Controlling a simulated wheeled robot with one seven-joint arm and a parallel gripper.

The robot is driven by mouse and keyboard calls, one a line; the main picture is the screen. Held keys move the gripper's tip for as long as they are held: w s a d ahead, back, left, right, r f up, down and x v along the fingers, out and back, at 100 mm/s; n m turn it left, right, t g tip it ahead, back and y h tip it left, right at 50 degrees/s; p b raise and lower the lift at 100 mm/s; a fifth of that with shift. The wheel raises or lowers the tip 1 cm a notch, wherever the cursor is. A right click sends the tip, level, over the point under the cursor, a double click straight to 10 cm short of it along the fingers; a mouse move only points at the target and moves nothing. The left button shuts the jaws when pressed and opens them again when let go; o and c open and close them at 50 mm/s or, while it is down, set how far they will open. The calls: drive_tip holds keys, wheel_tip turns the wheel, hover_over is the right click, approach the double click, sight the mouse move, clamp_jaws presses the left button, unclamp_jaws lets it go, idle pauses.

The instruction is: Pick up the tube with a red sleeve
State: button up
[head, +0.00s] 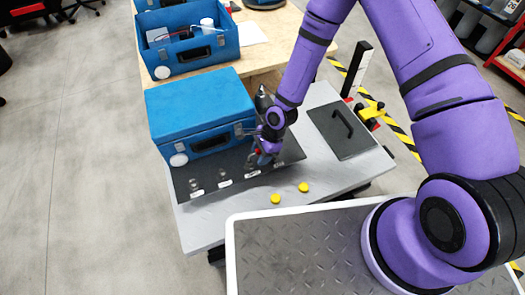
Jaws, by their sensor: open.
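My gripper (265,158) is open and low over the right part of a dark strip (207,189) on the grey table. Beside its fingers is a small reddish patch (253,158), which may be the tube with a red sleeve. It is too small and too covered by the gripper to be sure, or to tell whether the fingers touch it. Two small clear items (195,184) and (222,174) stand on the strip to the left, each near a white label. No red shows on them.
A closed blue toolbox (200,100) stands close behind the strip, left of my gripper. An open blue box (180,55) is farther back. Two yellow caps (276,199) and (304,187) lie in front. A dark panel with a handle (341,140) is at right.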

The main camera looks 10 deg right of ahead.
drive_tip(key=shift+c, duration=0.2)
clamp_jaws()
drive_tip(key=shift+r, duration=0.1)
